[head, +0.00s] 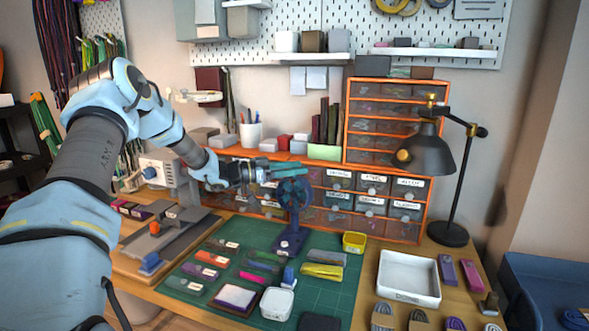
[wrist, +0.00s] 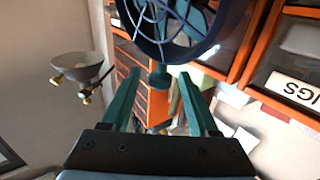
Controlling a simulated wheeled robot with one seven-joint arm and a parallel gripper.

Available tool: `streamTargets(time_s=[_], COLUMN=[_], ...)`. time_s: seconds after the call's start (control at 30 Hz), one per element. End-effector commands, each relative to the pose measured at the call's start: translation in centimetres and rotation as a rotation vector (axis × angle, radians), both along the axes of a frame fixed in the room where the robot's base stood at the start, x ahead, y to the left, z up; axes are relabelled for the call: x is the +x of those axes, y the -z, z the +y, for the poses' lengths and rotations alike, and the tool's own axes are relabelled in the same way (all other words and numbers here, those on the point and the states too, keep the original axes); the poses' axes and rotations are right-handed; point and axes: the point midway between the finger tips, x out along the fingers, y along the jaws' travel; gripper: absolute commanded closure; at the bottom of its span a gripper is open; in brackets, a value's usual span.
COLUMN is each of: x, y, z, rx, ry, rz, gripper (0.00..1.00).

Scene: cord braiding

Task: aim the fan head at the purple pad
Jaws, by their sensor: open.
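The small blue desk fan stands at the back of the green cutting mat (head: 330,292). Its round caged head (head: 294,194) sits on a short post above a dark blue base (head: 289,243). The purple pad (head: 237,297), pale purple with a dark border, lies flat near the mat's front edge, left of a white pot. My gripper (head: 290,171) is level with the top of the fan head. In the wrist view its teal fingers are apart, with the fan cage (wrist: 178,22) just beyond them and a teal knob (wrist: 160,76) appearing between the tips. Contact cannot be told.
Orange drawer cabinets (head: 385,118) stand close behind the fan. A black desk lamp (head: 428,155) is at right. A white tray (head: 409,277), a yellow box (head: 354,242) and several cord bundles lie around the mat. A clamp-like machine (head: 165,225) stands left.

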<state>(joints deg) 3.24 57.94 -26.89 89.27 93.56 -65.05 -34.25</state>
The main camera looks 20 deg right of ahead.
Motion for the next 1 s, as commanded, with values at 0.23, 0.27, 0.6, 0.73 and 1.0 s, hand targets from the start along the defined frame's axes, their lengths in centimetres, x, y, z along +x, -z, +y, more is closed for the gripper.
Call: streamTargets(time_s=[0.23, 0.27, 0.6, 0.73, 1.0], x=[0.3, 0.3, 1.0, 1.2, 1.3], y=[0.2, 0.2, 0.2, 0.2, 0.0], z=[1.6, 2.1, 8.5, 10.0, 10.8], rx=[0.002, 0.002, 0.002, 0.001, 0.0], ry=[-0.002, -0.002, -0.002, -0.002, 0.0], rz=[-0.001, -0.002, -0.001, 0.0, 0.0], gripper=[0.39, 0.39, 0.39, 0.39, 0.39])
